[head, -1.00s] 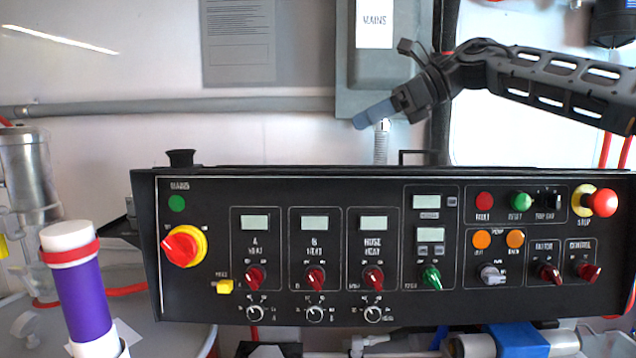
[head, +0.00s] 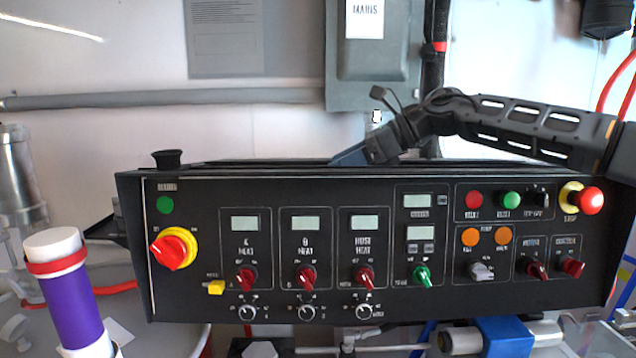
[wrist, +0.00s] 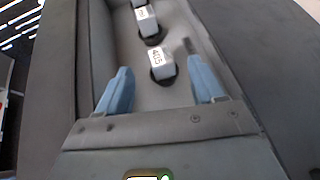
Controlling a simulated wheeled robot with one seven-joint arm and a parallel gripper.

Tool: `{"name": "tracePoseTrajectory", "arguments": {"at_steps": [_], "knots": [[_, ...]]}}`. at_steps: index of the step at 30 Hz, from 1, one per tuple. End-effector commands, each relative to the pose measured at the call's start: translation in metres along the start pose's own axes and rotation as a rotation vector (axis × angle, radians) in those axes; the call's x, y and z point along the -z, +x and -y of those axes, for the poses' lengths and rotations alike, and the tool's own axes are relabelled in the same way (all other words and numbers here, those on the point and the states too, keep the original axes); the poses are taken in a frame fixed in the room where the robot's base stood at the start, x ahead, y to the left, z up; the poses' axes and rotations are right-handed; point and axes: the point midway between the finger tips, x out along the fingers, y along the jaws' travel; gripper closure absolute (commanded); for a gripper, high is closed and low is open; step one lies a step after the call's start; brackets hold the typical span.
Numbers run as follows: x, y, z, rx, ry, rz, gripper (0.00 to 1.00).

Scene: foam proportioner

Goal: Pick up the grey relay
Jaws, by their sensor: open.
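In the wrist view a small pale grey block with dark lettering (wrist: 161,64), likely the relay, sits in a dark round socket in a grey recess. My gripper (wrist: 162,84) is open, with a blue finger to either side of the recess's near part. The block lies just beyond the fingertips, between their lines, and nothing is held. In the head view my gripper (head: 350,155) reaches down at the top edge of the black control panel (head: 380,185); its fingertips are partly hidden behind that edge. The relay is not visible there.
A second pale block (wrist: 147,21) stands farther along the recess, with part of another at the picture's top edge. Grey walls flank the recess closely. The grey mains box (head: 375,60) hangs on the wall behind the panel.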

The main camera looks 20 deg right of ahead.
Motion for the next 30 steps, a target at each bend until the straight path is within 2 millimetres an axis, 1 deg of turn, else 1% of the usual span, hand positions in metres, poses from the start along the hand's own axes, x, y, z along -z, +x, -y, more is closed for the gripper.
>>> {"name": "tracePoseTrajectory", "arguments": {"at_steps": [6,9,16,17,30], "knots": [[-0.003,0.030,-0.001,-0.003,0.001,0.000,0.32],[-0.001,0.041,-0.001,-0.002,0.001,-0.001,0.32],[0.000,0.044,0.000,-0.001,0.000,0.000,0.32],[0.000,0.044,0.000,-0.001,0.000,0.000,0.34],[0.000,0.043,0.000,-0.001,0.000,0.000,0.76]]}}
